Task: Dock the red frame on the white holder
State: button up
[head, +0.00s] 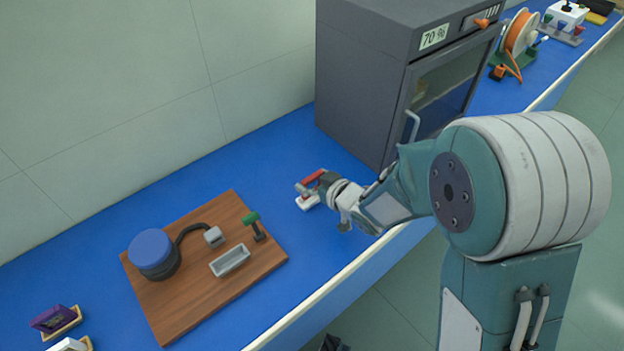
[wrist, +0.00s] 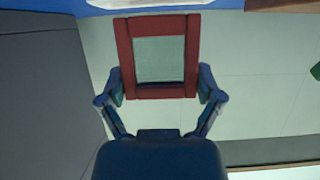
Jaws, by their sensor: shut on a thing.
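My gripper (head: 330,188) is over the blue bench in the head view, in front of the grey cabinet. It is shut on the red frame (head: 313,178), a small part of which shows at the gripper's tip. In the wrist view, the red frame (wrist: 160,91) with its pale window stands between the two fingers of my gripper (wrist: 160,84). The white holder (head: 308,203) sits on the bench just below the frame. A white edge, likely the holder (wrist: 150,3), shows at the top of the wrist view, close to the frame. I cannot tell whether they touch.
A grey cabinet (head: 365,80) with a "70 %" label stands right behind my arm. A wooden board (head: 190,305) at left carries a blue-capped device (head: 151,249), a grey tray (head: 230,261) and a green-topped post (head: 252,219). Blue bench between board and cabinet is mostly clear.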

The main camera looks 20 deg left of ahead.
jog(key=shift+f, duration=0.8)
dwell(0.4)
jog(key=shift+r, duration=0.35)
jog(key=shift+r, duration=0.35)
jog(key=shift+r, duration=0.1)
jog(key=shift+f, duration=0.8)
dwell(0.9)
jog(key=o, duration=1)
jog(key=shift+c, duration=0.2)
jog(key=shift+d, duration=0.1)
jog(key=v, duration=1.1)
